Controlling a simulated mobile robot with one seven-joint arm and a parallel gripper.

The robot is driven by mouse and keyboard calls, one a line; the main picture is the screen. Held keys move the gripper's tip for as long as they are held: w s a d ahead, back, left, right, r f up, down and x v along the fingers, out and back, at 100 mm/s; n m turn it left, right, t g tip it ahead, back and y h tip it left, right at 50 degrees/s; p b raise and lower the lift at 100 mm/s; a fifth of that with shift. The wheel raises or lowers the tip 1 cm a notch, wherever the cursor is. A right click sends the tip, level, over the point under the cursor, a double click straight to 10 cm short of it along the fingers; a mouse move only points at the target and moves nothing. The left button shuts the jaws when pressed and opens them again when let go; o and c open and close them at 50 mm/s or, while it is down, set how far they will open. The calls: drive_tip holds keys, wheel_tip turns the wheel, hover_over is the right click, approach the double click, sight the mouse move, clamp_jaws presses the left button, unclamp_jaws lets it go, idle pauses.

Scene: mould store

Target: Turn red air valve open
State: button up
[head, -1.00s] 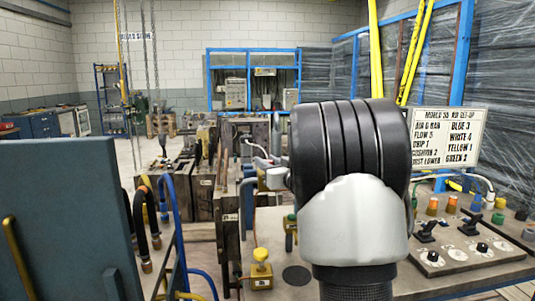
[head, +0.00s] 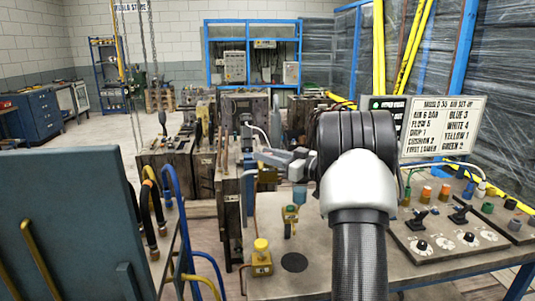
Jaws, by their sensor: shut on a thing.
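My gripper (head: 252,158) is small in the head view, beyond my black and white arm joint. It is at the right side of a dark, upright mould block (head: 229,195). It is shut on a small part there, too small and partly covered to name. No red valve can be made out, so I cannot tell its position. A pale hose (head: 262,132) curves just above the gripper.
A control panel (head: 440,240) with knobs and black levers sits on the bench at right, below a lettered sign board (head: 442,127). A large blue-grey panel (head: 75,225) and a blue rail with hoses (head: 178,205) block the near left. Open floor lies at the back left.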

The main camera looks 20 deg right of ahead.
drive_tip(key=shift+r, duration=0.2)
drive_tip(key=o, duration=1.1)
drive_tip(key=shift+c, duration=0.2)
drive_tip(key=shift+f, duration=0.1)
drive_tip(key=v, duration=1.7)
drive_tip(key=shift+p, duration=0.45)
drive_tip(key=shift+s, duration=0.1)
